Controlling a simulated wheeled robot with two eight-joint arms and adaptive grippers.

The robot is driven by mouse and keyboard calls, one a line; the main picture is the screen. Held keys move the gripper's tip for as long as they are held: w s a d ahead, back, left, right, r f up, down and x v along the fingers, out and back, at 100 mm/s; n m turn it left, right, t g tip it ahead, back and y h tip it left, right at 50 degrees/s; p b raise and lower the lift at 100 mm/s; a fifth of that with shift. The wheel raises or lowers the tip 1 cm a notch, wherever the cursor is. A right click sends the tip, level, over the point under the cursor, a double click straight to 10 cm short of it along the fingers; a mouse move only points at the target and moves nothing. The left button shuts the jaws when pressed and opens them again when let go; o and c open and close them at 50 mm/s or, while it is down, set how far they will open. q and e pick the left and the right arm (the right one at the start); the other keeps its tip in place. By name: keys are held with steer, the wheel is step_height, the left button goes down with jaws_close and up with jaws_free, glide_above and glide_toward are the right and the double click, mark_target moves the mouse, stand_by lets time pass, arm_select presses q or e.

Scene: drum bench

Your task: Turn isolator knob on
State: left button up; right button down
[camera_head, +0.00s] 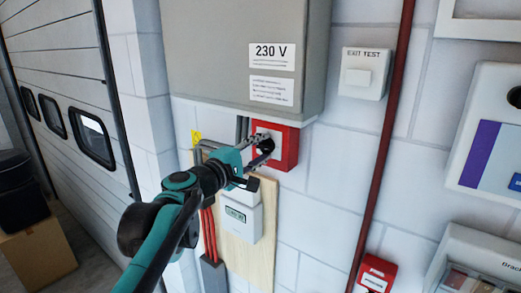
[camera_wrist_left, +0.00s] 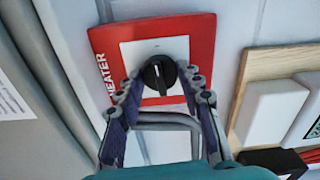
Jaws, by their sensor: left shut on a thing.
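The isolator is a red box (camera_head: 290,150) on the wall under the grey cabinet. In the left wrist view its red plate (camera_wrist_left: 105,43) reads "HEATER" and has a white inner panel (camera_wrist_left: 175,48). A round black knob (camera_wrist_left: 158,74) with a raised grip and a small pale mark sits on that panel. My left gripper (camera_head: 262,149) reaches in from the left at the box. In the wrist view its two fingers (camera_wrist_left: 160,86) are closed on either side of the knob. The fingers partly hide the knob in the head view. My right gripper is not in view.
A grey cabinet marked 230 V (camera_head: 235,50) hangs just above. A white meter (camera_head: 241,215) on a wooden board (camera_head: 235,248) is below. A dark red pipe (camera_head: 385,140) and an exit test box (camera_head: 365,73) are to the right.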

arm_select(q)
steer(key=shift+m, duration=0.5)
steer(key=o, duration=1.2)
steer(key=shift+c, duration=0.2)
steer(key=v, duration=1.2)
steer(key=shift+f, duration=0.1)
